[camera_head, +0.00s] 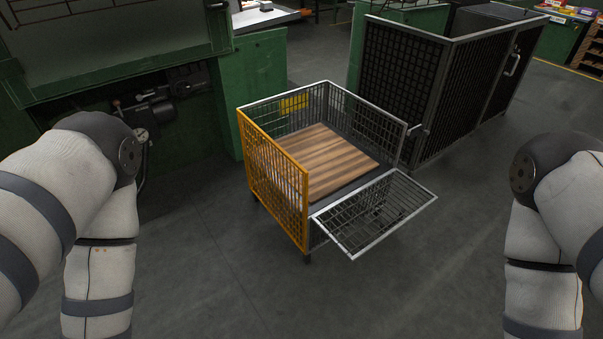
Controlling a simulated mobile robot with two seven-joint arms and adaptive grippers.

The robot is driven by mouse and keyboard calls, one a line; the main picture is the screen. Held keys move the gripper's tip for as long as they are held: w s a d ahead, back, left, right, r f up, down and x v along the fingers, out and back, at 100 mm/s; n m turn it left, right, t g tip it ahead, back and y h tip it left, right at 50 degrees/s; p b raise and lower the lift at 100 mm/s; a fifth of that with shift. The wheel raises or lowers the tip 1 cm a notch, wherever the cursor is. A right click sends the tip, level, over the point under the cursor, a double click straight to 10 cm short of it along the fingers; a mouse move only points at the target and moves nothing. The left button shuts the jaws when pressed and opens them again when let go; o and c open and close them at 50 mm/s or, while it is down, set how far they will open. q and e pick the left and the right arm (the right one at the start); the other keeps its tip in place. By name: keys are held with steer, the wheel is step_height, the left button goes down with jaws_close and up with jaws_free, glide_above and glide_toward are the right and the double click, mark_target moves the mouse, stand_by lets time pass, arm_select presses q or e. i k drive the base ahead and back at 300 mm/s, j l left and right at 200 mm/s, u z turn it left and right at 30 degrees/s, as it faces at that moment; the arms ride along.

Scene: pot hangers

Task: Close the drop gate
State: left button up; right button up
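The drop gate (376,214) is a grey wire-mesh panel on the near right side of a wheeled cage cart (275,187). It is folded down and outward, sticking out roughly level and tilted a little. The cart has a yellow mesh side at the left, grey mesh sides and a wooden floor (322,163). My two arms show at the left and right edges, well apart from the cart. Both arms bend down out of the bottom of the picture, so neither gripper is in view.
A dark mesh cage (432,90) with a handle stands close behind the cart at the right. Green machinery (262,90) stands behind at the left. The grey floor (400,300) in front of the cart and to the right of the gate is clear.

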mark_target(383, 227)
steer(key=i+l+z, duration=0.5)
steer(key=i+l, duration=0.3)
